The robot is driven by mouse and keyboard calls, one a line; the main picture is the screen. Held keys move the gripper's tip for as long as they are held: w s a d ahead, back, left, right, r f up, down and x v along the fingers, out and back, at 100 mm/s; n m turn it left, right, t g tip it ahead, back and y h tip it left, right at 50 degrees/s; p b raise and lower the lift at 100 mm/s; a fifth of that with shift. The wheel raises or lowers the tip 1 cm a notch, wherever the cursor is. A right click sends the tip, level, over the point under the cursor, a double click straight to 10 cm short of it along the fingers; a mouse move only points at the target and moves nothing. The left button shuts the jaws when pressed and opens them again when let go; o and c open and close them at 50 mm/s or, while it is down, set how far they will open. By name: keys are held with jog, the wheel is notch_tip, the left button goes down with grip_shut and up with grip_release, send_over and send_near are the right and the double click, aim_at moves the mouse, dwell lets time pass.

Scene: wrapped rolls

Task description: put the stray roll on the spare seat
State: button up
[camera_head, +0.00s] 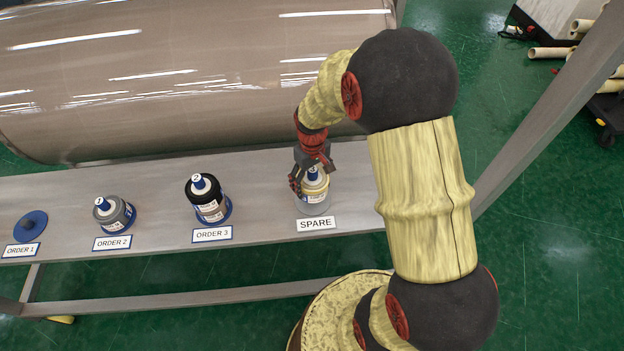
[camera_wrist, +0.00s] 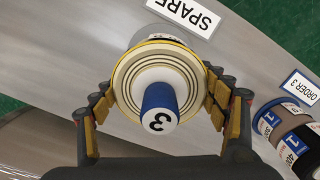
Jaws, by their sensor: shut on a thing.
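A pale roll with a yellow rim and a blue knob marked 3 (camera_wrist: 160,102) is between the fingers of my gripper (camera_wrist: 162,104). The same roll shows in the head view (camera_head: 314,197), upright directly behind the SPARE label (camera_head: 317,224). My gripper (camera_head: 312,182) points down over it and is shut on it, with one finger on each side.
A blue disc seat at ORDER 1 (camera_head: 30,226) is empty. A grey roll (camera_head: 115,215) stands at ORDER 2. A black-topped roll (camera_head: 207,200) stands at ORDER 3, left of my gripper. A large wrapped cylinder (camera_head: 180,75) lies behind the grey bench (camera_head: 262,205).

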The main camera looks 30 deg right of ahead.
aim_at(312, 169)
jog(key=shift+f+b, duration=1.25)
jog(key=shift+f, duration=1.4)
jog(key=o, duration=1.3)
jog(key=shift+c, duration=0.2)
notch_tip(312, 169, up, 12)
